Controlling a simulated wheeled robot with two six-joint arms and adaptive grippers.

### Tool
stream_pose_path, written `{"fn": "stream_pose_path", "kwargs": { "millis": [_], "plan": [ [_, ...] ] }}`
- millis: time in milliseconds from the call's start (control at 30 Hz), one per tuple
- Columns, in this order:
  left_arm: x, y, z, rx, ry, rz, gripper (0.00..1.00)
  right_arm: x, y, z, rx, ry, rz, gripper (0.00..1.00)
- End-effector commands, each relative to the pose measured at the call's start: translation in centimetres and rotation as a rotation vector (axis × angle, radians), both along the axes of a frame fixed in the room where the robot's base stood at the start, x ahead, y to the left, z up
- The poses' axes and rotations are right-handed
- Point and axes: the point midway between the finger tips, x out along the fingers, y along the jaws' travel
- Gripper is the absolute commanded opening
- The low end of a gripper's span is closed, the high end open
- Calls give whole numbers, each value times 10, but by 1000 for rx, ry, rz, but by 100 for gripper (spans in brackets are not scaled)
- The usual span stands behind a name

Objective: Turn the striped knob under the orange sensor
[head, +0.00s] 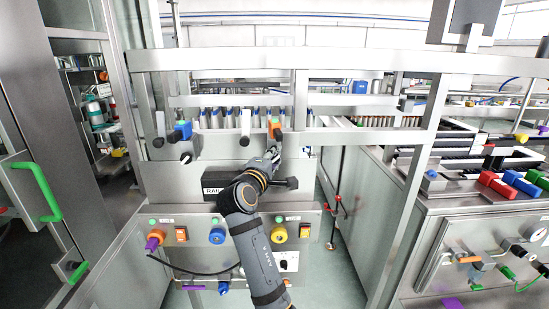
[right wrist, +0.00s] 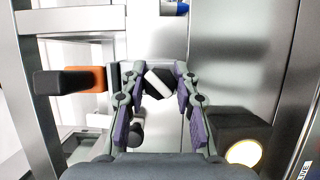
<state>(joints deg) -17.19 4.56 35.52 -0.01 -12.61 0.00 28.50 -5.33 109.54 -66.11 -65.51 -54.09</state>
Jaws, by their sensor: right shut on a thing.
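The orange sensor (head: 274,124) is mounted on the machine's upper rail in the head view. In the right wrist view the orange sensor (right wrist: 88,78) is left of my gripper. The striped knob (right wrist: 160,83), black with a white diagonal band, sits between my right fingertips. My right gripper (head: 274,152) is just below the orange sensor in the head view and hides the knob there. In the right wrist view my right gripper (right wrist: 162,76) is shut on the knob, with a finger on each side. My left gripper is not in view.
A blue sensor (head: 182,131) is to the left on the same rail. Below are a panel with a blue button (head: 217,236) and a yellow button (head: 279,233). A steel frame post (head: 415,180) stands to the right. A green door handle (head: 37,190) is at far left.

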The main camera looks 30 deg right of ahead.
Motion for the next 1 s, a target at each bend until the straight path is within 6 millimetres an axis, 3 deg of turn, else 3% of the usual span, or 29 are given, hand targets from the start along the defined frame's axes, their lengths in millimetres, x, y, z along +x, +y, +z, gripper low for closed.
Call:
{"fn": "stream_pose_path", "kwargs": {
  "millis": [300, 333, 500, 1000],
  "plan": [
    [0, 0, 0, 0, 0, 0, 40, 0, 0, -2, 3, 2, 0, 0],
    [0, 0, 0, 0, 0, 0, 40, 0, 0, -2, 3, 2, 0, 32],
    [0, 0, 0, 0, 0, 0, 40, 0, 0, -1, 2, 1, 0, 54],
    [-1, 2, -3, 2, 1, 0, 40, 0, 0, -2, -42, 27, -1, 54]
  ]
}}
